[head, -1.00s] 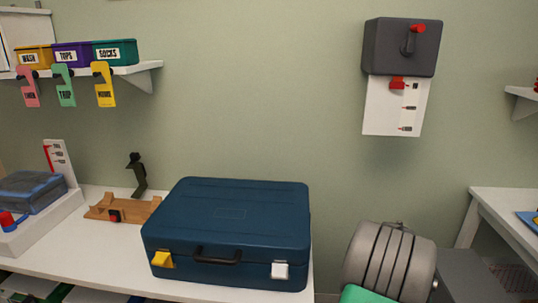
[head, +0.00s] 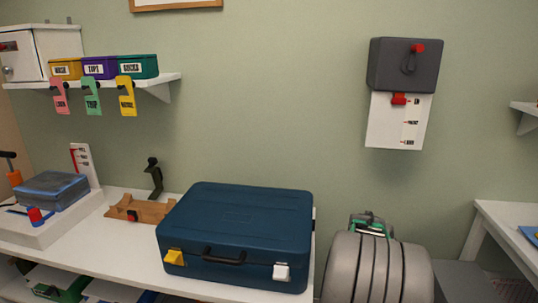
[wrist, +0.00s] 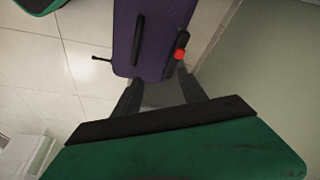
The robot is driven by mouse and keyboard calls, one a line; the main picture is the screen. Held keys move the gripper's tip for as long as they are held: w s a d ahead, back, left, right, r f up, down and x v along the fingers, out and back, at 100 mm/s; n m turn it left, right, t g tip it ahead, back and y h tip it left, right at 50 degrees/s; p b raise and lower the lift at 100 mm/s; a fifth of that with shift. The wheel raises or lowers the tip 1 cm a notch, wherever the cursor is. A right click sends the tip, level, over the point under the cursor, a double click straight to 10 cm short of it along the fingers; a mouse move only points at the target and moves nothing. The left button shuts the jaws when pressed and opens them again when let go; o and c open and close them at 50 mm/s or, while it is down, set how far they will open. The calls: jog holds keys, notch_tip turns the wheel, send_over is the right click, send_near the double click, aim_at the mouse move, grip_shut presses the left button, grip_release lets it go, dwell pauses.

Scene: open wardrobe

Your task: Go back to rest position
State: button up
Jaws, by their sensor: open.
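My gripper (wrist: 160,80) shows in the wrist view with its two dark fingers apart and nothing between them. Beyond the fingertips is a purple case (wrist: 150,40) with dark handles and a red part; I cannot tell how far off it is.
A white table (head: 505,222) stands at the right.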

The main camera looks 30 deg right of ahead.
jog(key=w+a+r+n+t+p, duration=0.1)
jog(key=w+a+r+n+p, duration=0.2)
jog(key=a, duration=0.4)
jog(key=w+a+r+n+t+y+p, duration=0.1)
jog(key=w+a+r+n, duration=0.35)
jog(key=a+r, duration=0.2)
jog(key=w+a+r+n+t+p, duration=0.15)
jog(key=w+a+r, duration=0.25)
jog(key=a, duration=0.4)
jog(key=s+a+r+n+y+p, duration=0.1)
jog(key=a+n, duration=0.4)
jog(key=a, duration=0.5)
jog(key=s+a+r+n+y+p, duration=0.1)
jog(key=s+a+r+n+p, duration=0.2)
jog(key=a+n, duration=0.3)
jog(key=a+r+p, duration=0.1)
jog(key=a, duration=0.4)
jog(key=shift+s+a+r+n+t+y, duration=0.2)
jog(key=shift+a+r+n+t+y, duration=0.1)
jog(key=shift+r+t, duration=0.1)
